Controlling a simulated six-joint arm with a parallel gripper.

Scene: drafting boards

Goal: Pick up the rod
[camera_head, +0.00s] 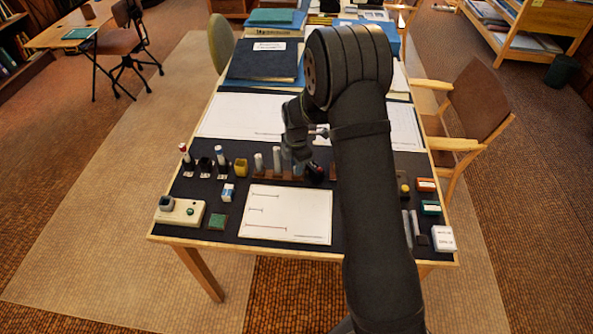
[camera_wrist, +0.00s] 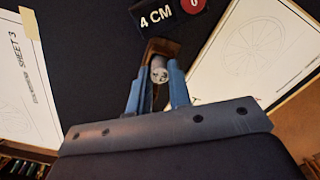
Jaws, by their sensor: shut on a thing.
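My gripper (camera_wrist: 157,88) shows two blue fingers in the wrist view, shut on a grey rod (camera_wrist: 159,69) whose round end faces the camera. A brown wooden piece shows just beyond the rod; I cannot tell whether the rod still touches it. In the head view my gripper (camera_head: 298,157) is over the dark board, at the right part of a brown wooden rack (camera_head: 268,177). Two other pale rods stand upright to its left, one light grey (camera_head: 258,162) and one whiter (camera_head: 277,158). My arm hides part of the rack's right side.
A black "4 CM" label (camera_wrist: 155,20) and a red disc (camera_wrist: 193,5) lie near the rod. Dark holders with markers (camera_head: 187,158) and a yellow cup (camera_head: 240,167) stand left of the rack. A drawing sheet (camera_head: 288,213) lies in front. Small boxes (camera_head: 443,238) sit at right.

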